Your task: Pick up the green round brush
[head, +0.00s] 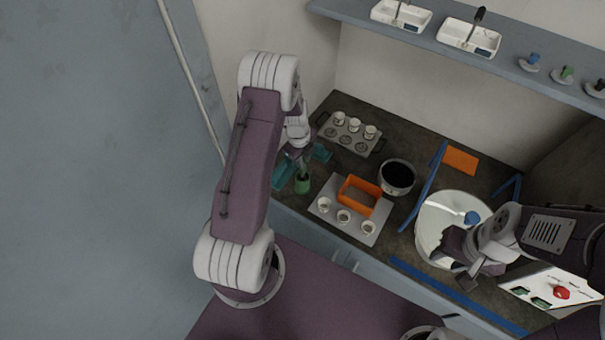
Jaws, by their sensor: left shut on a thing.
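The green round brush (302,185) is a short green cylinder below my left gripper (298,160), at the left end of the dark counter. My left gripper is shut on it; the fingertips are small and partly hidden by my arm. Whether the brush touches the counter is hard to tell. My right gripper (463,262) is at the lower right, over the near edge of a white round pan (430,213). Its finger opening is not clear from this angle.
Teal pieces (284,172) lie beside the brush. A grey tray (328,218) with white cups and an orange bin (359,193) is to its right.

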